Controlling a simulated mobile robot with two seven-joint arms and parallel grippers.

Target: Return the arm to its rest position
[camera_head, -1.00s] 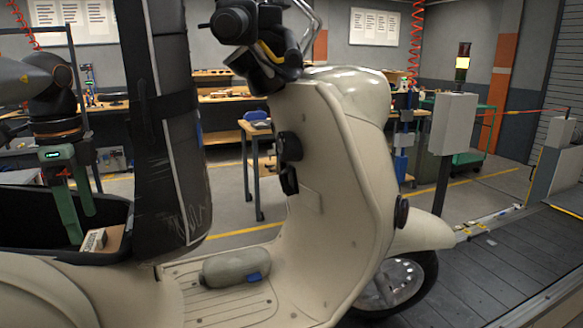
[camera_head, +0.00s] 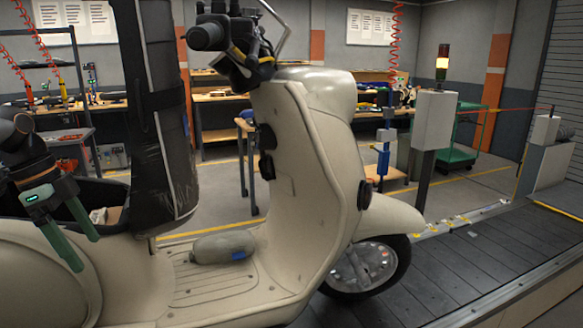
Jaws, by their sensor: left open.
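My left gripper (camera_head: 86,252) is at the left edge of the head view, its two green fingers apart with nothing between them. It is tilted, pointing down and right, in front of the cream scooter's (camera_head: 312,155) rear body. Behind it is the open black storage bin (camera_head: 50,197) under the seat, with a small pale item (camera_head: 98,216) inside. My fingers hide part of the bin's near rim. My left arm comes in from the left edge. My right gripper is not in view.
The dark raised seat (camera_head: 160,110) stands upright just right of my gripper. A grey rounded object (camera_head: 222,246) with a blue patch lies on the footboard. The slatted conveyor (camera_head: 450,265) runs to the right. Workbenches (camera_head: 215,97) line the back.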

